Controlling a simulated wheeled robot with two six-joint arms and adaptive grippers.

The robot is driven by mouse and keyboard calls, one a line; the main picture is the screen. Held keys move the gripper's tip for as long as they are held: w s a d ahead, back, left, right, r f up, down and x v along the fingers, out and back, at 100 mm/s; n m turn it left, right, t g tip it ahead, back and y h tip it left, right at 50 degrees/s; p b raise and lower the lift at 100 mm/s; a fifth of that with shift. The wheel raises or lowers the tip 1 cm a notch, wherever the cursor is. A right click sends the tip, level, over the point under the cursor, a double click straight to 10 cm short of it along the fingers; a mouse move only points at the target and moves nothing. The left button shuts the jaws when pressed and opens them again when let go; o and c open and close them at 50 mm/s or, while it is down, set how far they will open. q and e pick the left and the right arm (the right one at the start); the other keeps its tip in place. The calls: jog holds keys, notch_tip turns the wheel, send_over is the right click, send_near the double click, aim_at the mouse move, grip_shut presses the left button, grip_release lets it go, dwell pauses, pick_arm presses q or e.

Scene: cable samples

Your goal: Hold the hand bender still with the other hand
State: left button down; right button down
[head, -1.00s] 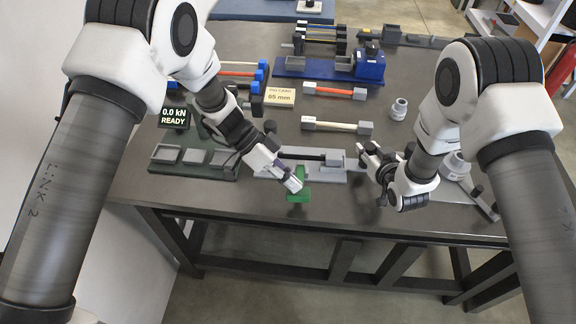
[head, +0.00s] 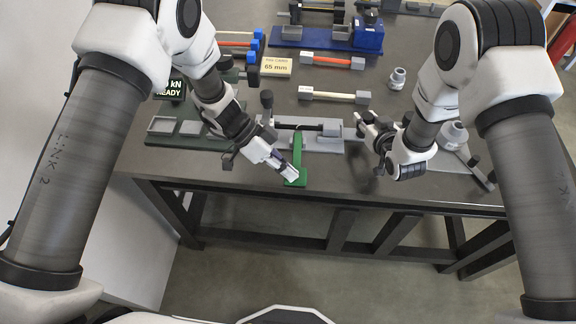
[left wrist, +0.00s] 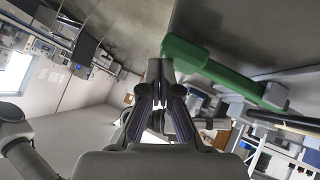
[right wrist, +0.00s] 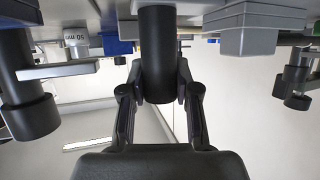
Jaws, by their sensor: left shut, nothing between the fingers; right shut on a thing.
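The hand bender has a grey base (head: 318,143) near the table's front edge, with a black bar (head: 300,127) across it. Its green lever (head: 299,152) runs from the base toward the front edge; it also shows in the left wrist view (left wrist: 215,68). My left gripper (head: 291,174) is shut and empty beside the lever's near end; I cannot tell whether it touches. My right gripper (head: 366,135) is at the base's right end. In the right wrist view it is shut on a black cylindrical post (right wrist: 157,50).
A dark green tray (head: 190,143) with grey pads lies to the left. Bar samples (head: 334,96), a blue fixture (head: 368,36) and a grey fitting (head: 397,78) stand behind. Open floor lies in front of the table.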

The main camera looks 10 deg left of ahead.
pick_arm(q)
jog(key=shift+s, duration=0.1)
jog(key=r, duration=0.2)
jog(key=a+r, duration=0.1)
jog(key=r, duration=0.2)
pick_arm(e)
jog(key=shift+f, duration=0.1)
pick_arm(q)
jog(key=s+v, duration=0.2)
jog(key=v, duration=0.6)
jog(key=shift+a+r, duration=0.15)
jog(key=shift+r, duration=0.3)
pick_arm(e)
jog(key=shift+w, duration=0.1)
jog(key=c, duration=0.8)
grip_release()
jog(key=shift+o, duration=0.2)
